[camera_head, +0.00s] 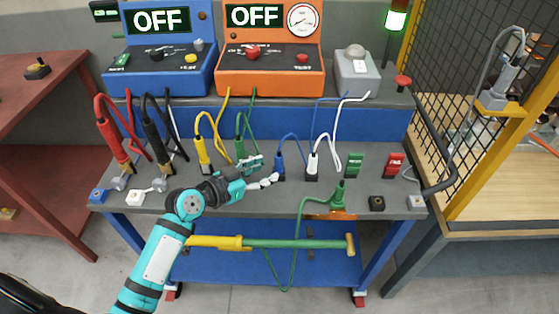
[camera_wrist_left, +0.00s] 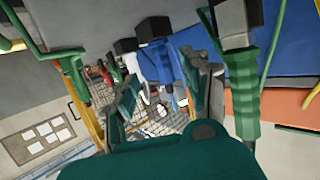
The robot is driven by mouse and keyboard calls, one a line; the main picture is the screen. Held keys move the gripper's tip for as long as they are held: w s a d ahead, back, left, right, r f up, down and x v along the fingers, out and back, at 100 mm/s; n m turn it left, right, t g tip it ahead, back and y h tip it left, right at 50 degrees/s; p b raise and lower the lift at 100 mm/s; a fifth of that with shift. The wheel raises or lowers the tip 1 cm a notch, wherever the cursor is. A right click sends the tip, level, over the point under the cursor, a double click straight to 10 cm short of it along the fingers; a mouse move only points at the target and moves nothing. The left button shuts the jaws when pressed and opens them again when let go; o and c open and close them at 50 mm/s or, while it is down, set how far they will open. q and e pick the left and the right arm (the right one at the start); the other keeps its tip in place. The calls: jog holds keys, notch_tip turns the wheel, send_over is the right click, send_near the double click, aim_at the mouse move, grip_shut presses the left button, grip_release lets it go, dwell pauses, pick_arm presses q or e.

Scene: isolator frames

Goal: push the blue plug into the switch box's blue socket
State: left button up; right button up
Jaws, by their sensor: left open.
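The blue plug (camera_head: 280,160) stands upright on the grey bench, its blue cable rising from the top. My left gripper (camera_head: 267,171) is open just left of it, fingers pointing toward it. In the left wrist view the blue plug (camera_wrist_left: 165,65) shows beyond and between the open fingers (camera_wrist_left: 164,98); I cannot tell whether they touch it. A small block with a blue top (camera_head: 98,196) sits at the bench's front left corner; I cannot tell whether it is the switch box's blue socket. My right gripper is not in view.
A white plug (camera_head: 313,161) stands close right of the blue one, and a green plug (camera_head: 241,151) behind the gripper. Yellow (camera_head: 203,154), black and red plugs stand farther left.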

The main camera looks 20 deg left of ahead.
aim_at(276, 165)
pick_arm(q)
jog(key=shift+x, duration=1)
jog(key=p+x, duration=0.1)
jog(key=x, duration=0.2)
jog(key=shift+w+d, duration=0.1)
jog(key=shift+w, duration=0.3)
jog(key=shift+w+d+f, duration=0.2)
jog(key=shift+w, duration=0.15)
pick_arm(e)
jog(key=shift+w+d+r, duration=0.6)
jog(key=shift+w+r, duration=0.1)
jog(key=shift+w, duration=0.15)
pick_arm(q)
jog(key=shift+c, duration=0.9)
grip_shut()
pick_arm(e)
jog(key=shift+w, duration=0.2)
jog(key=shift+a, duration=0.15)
